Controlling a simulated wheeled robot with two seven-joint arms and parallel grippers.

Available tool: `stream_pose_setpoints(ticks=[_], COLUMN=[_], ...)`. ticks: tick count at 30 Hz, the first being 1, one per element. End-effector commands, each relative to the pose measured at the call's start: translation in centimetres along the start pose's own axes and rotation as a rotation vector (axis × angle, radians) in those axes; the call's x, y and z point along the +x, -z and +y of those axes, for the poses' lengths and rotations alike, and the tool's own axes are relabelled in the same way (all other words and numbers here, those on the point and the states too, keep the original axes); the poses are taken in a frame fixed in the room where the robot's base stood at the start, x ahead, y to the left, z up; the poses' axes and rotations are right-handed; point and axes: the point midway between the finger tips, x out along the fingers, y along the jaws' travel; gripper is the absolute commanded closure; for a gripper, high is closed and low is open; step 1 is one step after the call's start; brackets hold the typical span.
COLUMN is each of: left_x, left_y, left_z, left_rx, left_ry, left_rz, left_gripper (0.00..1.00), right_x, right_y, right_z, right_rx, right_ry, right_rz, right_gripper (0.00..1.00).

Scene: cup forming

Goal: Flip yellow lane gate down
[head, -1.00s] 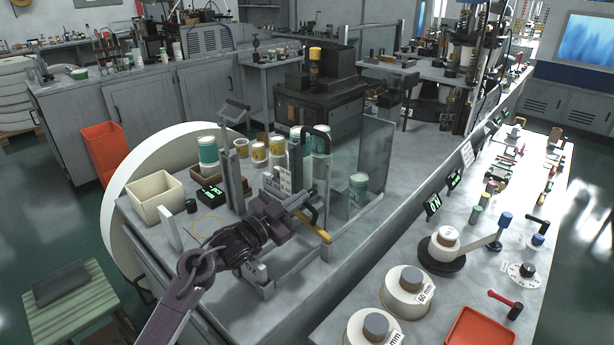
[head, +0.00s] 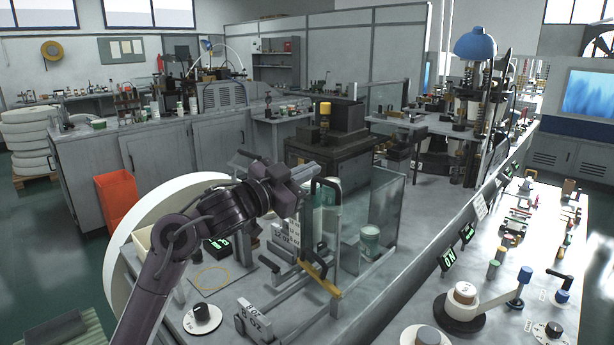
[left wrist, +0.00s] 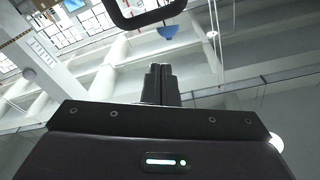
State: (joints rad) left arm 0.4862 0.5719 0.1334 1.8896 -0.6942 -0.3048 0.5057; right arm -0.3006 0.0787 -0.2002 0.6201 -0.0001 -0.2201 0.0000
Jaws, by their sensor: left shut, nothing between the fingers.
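The yellow lane gate (head: 321,279) shows in the head view as a slim yellow bar, low in the lane fixture and slanting down to the right. A dark upright frame with a rounded top (head: 329,182) rises behind it. My left gripper (head: 306,174) is up near that rounded top, well above the yellow bar and apart from it. In the left wrist view its fingers (left wrist: 160,83) are shut and empty. A black rounded loop (left wrist: 148,20) shows ahead of them there. My right gripper is in neither view.
A clear panel (head: 386,212) stands right of the lanes, beside a teal-and-white cup stack (head: 370,241). A black machine (head: 330,150) stands behind. A control ledge with knobs (head: 464,300) is at right.

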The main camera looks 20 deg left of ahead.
Motion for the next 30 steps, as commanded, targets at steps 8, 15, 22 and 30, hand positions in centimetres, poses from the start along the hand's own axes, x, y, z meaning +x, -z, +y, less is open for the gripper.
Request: stream_pose_setpoints(ticks=[8,15,22,30], left_x=[-5.7,-8.4,-4.9,-0.4], left_y=[-4.6,-7.5,-9.8,-12.9], left_z=[5.4,7.2,7.4,7.7], left_rx=[-0.095,-0.114,-0.117,-0.114], left_ry=[-0.047,-0.014,-0.016,-0.017], left_rz=[-0.421,-0.581,-0.579,-0.58], left_gripper=[1.0,1.0,1.0,1.0], right_x=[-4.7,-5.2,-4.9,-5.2], right_y=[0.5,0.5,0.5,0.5], right_z=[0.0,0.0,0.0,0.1], right_rx=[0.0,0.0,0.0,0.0], right_ry=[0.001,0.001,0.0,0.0], right_rz=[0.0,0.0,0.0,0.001], right_gripper=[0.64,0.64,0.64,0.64])
